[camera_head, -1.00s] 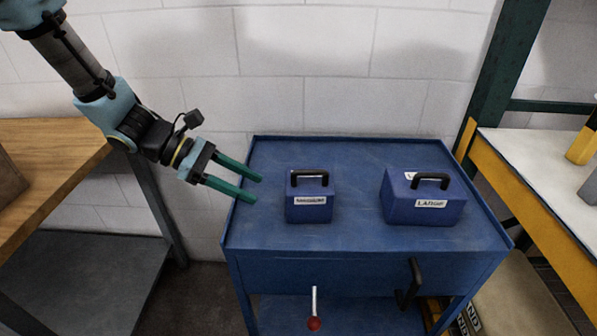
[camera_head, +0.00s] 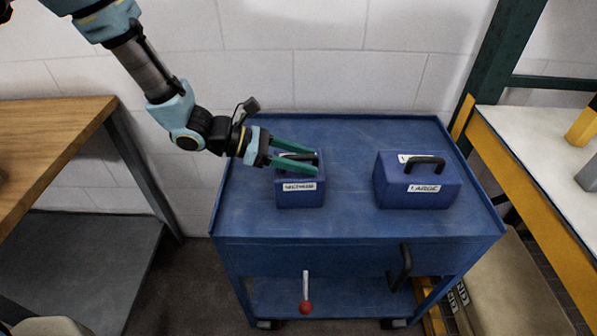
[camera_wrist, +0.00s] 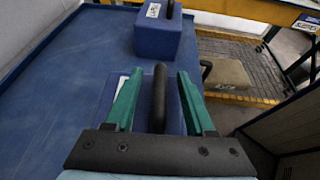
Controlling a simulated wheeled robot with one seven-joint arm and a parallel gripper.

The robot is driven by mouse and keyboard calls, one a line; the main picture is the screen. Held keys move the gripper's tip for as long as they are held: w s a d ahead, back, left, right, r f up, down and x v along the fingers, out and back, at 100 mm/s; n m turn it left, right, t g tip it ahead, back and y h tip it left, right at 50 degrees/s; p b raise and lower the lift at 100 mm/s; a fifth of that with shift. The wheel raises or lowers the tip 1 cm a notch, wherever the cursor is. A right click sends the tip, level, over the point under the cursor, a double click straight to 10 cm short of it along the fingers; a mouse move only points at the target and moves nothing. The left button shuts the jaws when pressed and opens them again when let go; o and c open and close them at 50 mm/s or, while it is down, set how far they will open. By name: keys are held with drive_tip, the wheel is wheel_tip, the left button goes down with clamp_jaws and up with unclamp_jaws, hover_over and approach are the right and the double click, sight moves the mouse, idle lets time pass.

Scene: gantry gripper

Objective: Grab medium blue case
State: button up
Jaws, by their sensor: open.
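The medium blue case (camera_head: 301,195) stands upright on the left part of the blue cart's top (camera_head: 343,221), with a white label on its front and a black handle on top. My gripper (camera_head: 319,159) is open, its two green fingers reaching over the case from the left at handle height. In the wrist view the black handle (camera_wrist: 159,98) stands between the fingers of my gripper (camera_wrist: 158,88), and the blue case (camera_wrist: 175,92) lies below them. I cannot tell whether either finger touches the handle.
A larger blue case (camera_head: 417,187) labelled LARGE stands to the right on the same cart. A wooden table (camera_head: 50,140) is at the left, and a yellow-edged bench (camera_head: 540,190) is at the right. A white wall is behind. The cart top between the cases is clear.

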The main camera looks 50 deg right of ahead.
drive_tip(key=shift+x, duration=1.1)
clamp_jaws()
idle(0.6)
